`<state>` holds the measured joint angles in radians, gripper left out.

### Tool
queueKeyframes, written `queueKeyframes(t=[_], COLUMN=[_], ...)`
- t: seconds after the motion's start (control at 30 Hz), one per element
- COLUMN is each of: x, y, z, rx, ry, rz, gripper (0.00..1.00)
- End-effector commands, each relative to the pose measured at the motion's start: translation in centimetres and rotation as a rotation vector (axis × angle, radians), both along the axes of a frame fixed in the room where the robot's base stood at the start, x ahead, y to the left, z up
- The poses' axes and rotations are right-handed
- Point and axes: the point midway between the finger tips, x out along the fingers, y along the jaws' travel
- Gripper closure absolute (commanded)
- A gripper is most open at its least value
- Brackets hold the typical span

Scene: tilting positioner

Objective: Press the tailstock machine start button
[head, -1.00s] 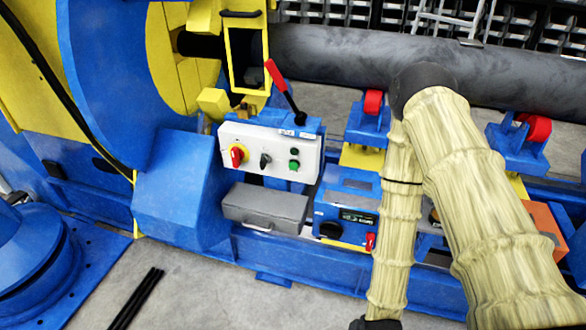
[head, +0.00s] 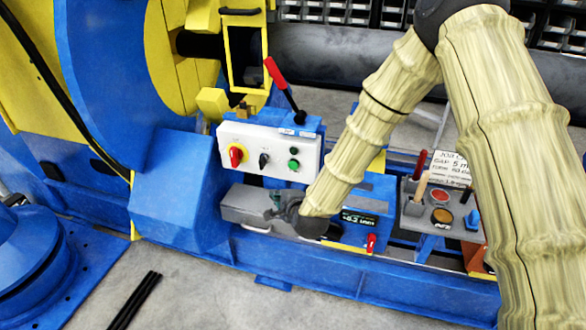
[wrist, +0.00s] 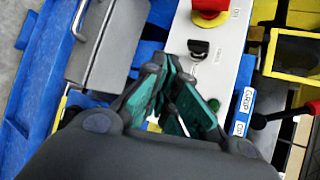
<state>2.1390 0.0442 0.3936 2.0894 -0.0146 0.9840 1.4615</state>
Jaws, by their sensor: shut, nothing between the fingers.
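The white control box (head: 269,143) on the blue machine carries a red-and-yellow switch (head: 236,155), a black selector (head: 263,160) and a green button (head: 293,164) at its right, with a small round lamp (head: 294,150) above the button. My gripper (head: 278,204) is below the panel, in front of the grey case. In the wrist view the teal fingers of my gripper (wrist: 160,68) are together, with nothing between them. The selector (wrist: 198,47) shows beyond the tips; something green (wrist: 214,104) shows beside the right finger, and the fingers hide part of the panel.
A grey case (head: 243,205) with a handle lies under the panel. A red-handled lever (head: 276,74) rises behind the box. A blue unit with a display (head: 358,219) stands right of my gripper. A tool tray (head: 412,208) is farther right.

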Motion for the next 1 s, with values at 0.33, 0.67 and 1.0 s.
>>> queueKeyframes(t=[0.33, 0.67, 1.0], x=[0.8, 1.6, 5.1], y=[0.6, 0.3, -0.8], z=[1.2, 1.1, 1.1], rx=[0.043, 0.042, 0.041], ry=[-0.012, -0.013, -0.013], rz=[-0.016, -0.015, -0.015], gripper=[1.00, 1.00, 1.00])
